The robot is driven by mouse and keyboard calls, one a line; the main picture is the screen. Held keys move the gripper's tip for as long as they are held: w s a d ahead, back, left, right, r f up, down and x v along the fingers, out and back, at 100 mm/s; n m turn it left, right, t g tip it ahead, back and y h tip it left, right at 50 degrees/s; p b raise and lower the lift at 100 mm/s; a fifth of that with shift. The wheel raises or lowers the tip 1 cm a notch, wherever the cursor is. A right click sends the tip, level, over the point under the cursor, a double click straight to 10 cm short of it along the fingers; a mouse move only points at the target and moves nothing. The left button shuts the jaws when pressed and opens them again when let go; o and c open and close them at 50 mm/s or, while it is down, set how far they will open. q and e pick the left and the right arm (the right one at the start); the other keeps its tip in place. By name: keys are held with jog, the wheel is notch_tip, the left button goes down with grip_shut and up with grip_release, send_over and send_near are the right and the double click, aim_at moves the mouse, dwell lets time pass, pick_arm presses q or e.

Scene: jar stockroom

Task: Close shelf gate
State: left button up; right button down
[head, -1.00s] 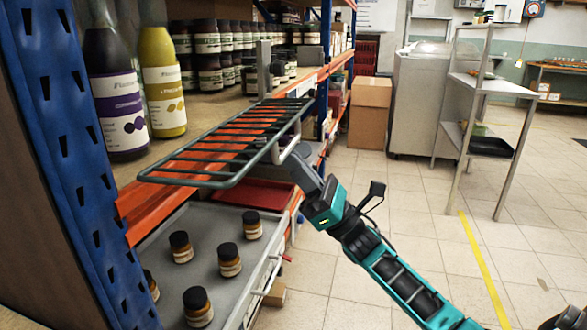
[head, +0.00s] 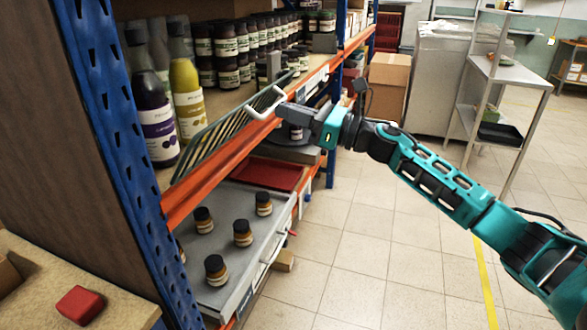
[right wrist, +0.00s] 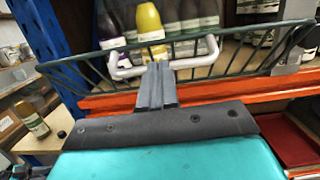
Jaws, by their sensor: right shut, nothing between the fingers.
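The shelf gate (head: 222,132) is a dark green wire rack with a white handle (head: 263,103). In the head view it leans up steeply along the orange shelf beam (head: 225,165), in front of the bottles. My right gripper (head: 282,110) is shut with nothing held. Its fingertips are at the handle on the gate's outer side. In the right wrist view the shut fingers (right wrist: 157,78) point at the gate (right wrist: 75,68) and overlap the middle of the handle (right wrist: 200,63). Whether they touch it I cannot tell. My left gripper is not in view.
A purple-labelled bottle (head: 155,125) and a yellow bottle (head: 188,105) stand behind the gate. Below, a grey tray (head: 225,275) holds several small jars. A blue post (head: 110,130) stands at the left. The floor (head: 370,250) to the right is clear.

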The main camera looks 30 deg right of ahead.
aim_at(259, 92)
jog(key=shift+w+a+r+p, duration=0.25)
jog(key=shift+w+a+r, duration=0.45)
jog(key=shift+w+r, duration=0.25)
jog(key=shift+w+a+r+p, duration=0.3)
jog(key=shift+w+a+r, duration=0.45)
jog(key=shift+r, duration=0.3)
jog(key=shift+w+a+r+p, duration=0.25)
jog(key=shift+w+a+r, duration=0.4)
jog(key=shift+w+r, duration=0.3)
jog(key=shift+s+r, duration=0.1)
